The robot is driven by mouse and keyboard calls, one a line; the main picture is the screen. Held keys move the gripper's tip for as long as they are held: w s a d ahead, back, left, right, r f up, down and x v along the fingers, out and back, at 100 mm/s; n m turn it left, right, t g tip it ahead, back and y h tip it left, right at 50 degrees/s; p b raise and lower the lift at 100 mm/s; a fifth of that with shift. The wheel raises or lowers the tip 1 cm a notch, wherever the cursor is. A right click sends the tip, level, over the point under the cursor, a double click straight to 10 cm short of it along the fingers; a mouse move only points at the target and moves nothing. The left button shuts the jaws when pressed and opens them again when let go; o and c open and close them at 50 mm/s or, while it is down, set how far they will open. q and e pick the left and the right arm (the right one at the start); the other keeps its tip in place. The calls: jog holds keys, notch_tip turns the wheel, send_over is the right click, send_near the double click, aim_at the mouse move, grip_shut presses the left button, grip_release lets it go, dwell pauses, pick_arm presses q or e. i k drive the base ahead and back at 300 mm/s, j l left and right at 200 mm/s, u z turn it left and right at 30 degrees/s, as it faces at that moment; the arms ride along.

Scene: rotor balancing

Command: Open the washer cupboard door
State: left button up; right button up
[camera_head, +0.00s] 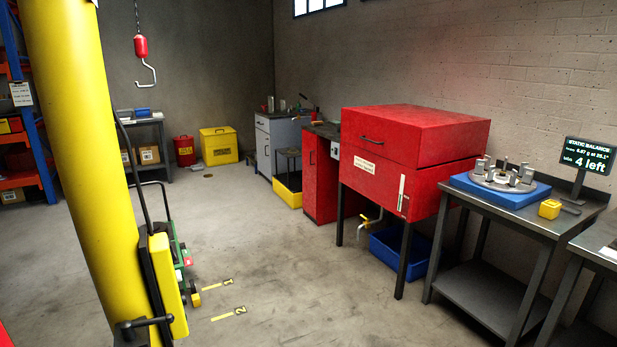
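The red parts washer (415,135) stands on dark legs against the right wall, its lid down. Its front has a pale label (364,164) and an upright pale strip like a handle (402,192). To its left stands a low red cupboard (320,180) with a dark top; its front door (309,178) looks shut, with a small dark handle near the upper part. I cannot tell for certain which of these two fronts is the washer cupboard door. Neither of my grippers is in view.
A blue bin (398,252) sits under the washer. A table (490,292) stands right. The middle floor is clear.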

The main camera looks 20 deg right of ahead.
aim_at(310, 140)
jog(key=i+l+z, duration=0.35)
jog(key=i+l, duration=0.55)
jog(key=i, duration=0.2)
jog(key=i+l, duration=0.2)
jog(key=i, duration=0.25)
jog(key=i+l, duration=0.2)
jog(key=i, duration=0.2)
jog(key=i+j+u, duration=0.1)
jog(key=i, duration=0.95)
jog(key=i+j+u, duration=0.15)
jog(key=i, duration=0.95)
jog(key=j, duration=0.1)
